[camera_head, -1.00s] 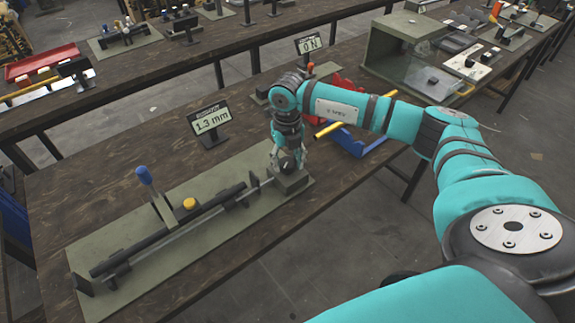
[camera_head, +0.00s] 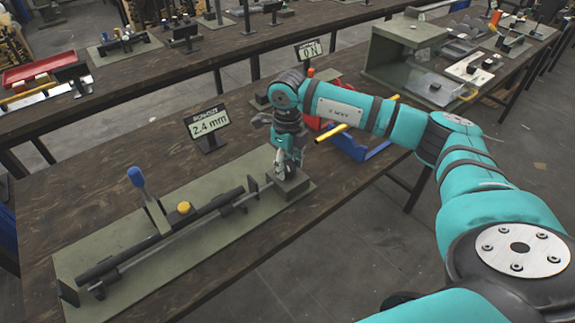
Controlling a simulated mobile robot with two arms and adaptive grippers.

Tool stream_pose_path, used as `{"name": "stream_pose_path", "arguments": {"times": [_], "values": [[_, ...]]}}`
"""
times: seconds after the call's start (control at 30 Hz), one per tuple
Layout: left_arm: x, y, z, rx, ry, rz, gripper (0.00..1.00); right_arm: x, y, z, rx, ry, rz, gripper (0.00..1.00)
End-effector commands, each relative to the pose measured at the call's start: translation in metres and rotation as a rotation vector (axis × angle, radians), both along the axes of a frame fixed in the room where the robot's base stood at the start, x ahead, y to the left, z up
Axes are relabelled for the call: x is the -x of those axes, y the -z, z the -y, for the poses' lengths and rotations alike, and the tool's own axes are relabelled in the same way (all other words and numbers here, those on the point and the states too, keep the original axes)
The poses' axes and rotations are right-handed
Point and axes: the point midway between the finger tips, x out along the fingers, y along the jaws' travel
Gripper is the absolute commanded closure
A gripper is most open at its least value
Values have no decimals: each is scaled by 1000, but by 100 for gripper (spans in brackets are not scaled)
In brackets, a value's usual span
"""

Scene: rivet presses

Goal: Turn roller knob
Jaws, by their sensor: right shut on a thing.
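The roller device sits on a long green base plate (camera_head: 215,232) on the dark wooden table. A dark roller bar (camera_head: 165,240) runs along it to a block (camera_head: 292,186) at the right end. My right gripper (camera_head: 284,172) points down at that end and is shut on the roller knob (camera_head: 281,172), which the fingers mostly hide. A small display (camera_head: 207,124) behind the device reads 2.4 mm. My left gripper is not in view.
A lever with a blue handle (camera_head: 137,176) and a yellow button (camera_head: 184,208) stand on the plate. Behind my right arm are a second display (camera_head: 309,50), a blue frame with a yellow bar (camera_head: 335,132) and a green box press (camera_head: 400,45). Bare table lies left of the plate.

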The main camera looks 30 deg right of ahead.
Motion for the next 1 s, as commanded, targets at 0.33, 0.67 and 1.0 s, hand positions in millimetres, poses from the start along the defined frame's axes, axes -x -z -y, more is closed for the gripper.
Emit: {"name": "stream_pose_path", "arguments": {"times": [0.33,0.67,1.0], "values": [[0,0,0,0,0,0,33,-1,-1,0,0,-4,2,88],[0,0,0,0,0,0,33,0,0,0,0,-3,1,32],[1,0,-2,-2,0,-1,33,-1,-14,0,-1,-4,4,32]]}}
